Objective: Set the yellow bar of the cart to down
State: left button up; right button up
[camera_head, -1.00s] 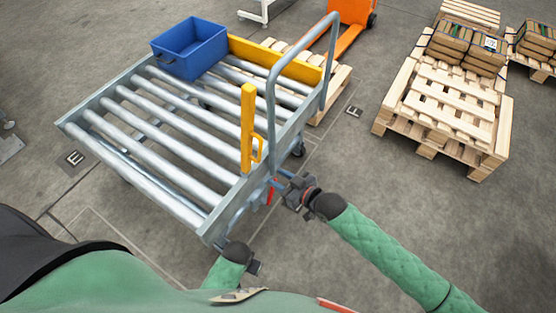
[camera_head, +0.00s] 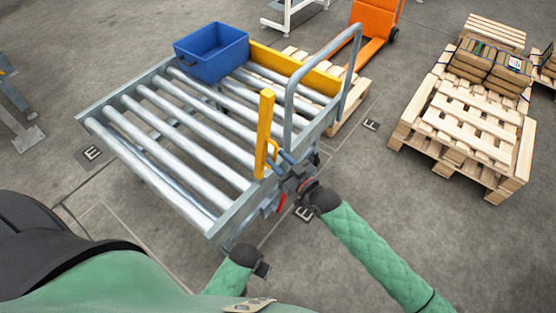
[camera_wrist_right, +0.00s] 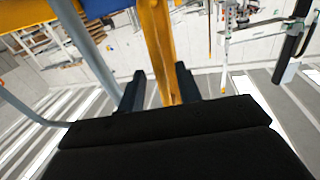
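The cart (camera_head: 92,121) is a grey roller cart with a tall bent push handle. Its yellow bar (camera_head: 265,125) stands upright at the near right edge, with a small yellow grip loop low on its side. My right gripper (camera_head: 284,165) is at the cart's edge, close beside that loop. In the right wrist view, the open fingers (camera_wrist_right: 158,88) lie on either side of a yellow length of the bar (camera_wrist_right: 158,40); contact is not clear. My left gripper (camera_head: 262,270) is low in front of the cart, away from the bar, its fingers too small to read.
A blue bin (camera_head: 212,52) sits on the far rollers, by a yellow side board (camera_head: 290,66). Wooden pallets (camera_head: 470,120) stand at right and an orange pallet jack (camera_head: 375,18) behind. Floor between is clear.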

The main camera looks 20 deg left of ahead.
pick_arm(q)
jog(key=shift+r, duration=0.25)
pick_arm(e)
jog(key=shift+w+a, duration=0.25)
jog(key=shift+a, duration=0.1)
jog(key=shift+c, duration=0.2)
grip_shut()
